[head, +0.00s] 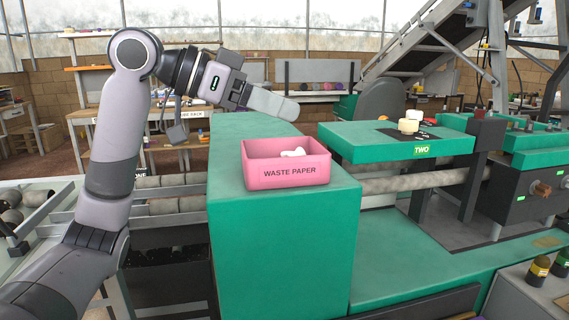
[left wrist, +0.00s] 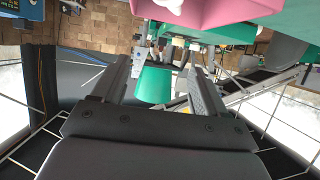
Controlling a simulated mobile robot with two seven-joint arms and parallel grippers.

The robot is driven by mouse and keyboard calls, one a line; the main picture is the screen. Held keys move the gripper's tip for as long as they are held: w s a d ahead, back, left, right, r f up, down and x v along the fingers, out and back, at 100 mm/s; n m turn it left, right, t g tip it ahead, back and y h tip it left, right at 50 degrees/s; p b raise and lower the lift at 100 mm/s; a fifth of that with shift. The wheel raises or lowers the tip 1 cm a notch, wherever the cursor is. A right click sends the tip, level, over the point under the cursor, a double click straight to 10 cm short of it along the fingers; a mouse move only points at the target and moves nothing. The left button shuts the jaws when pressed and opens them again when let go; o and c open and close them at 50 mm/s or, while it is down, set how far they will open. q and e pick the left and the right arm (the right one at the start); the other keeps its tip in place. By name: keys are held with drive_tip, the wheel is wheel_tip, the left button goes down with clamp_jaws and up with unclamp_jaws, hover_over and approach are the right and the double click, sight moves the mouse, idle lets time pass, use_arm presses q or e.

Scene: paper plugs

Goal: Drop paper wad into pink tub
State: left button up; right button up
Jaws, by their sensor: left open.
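The pink tub (head: 286,178), labelled "WASTE PAPER", stands on a green block (head: 285,245). A white paper wad (head: 293,153) shows inside the tub at its back wall, its lower part hidden by the front wall. My left gripper (head: 286,108) is above and behind the tub, apart from it. In the left wrist view the gripper (left wrist: 162,65) has its two fingers spread with nothing held between them. My right gripper is not in view.
A green platform (head: 390,145) marked "TWO" stands to the right, with a cream-coloured piece (head: 409,123) on it. Rollers (head: 165,205) lie left of the green block. Open air surrounds the gripper.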

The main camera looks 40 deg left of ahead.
use_arm(q)
drive_tip(key=v, duration=0.7)
drive_tip(key=shift+f, duration=0.1)
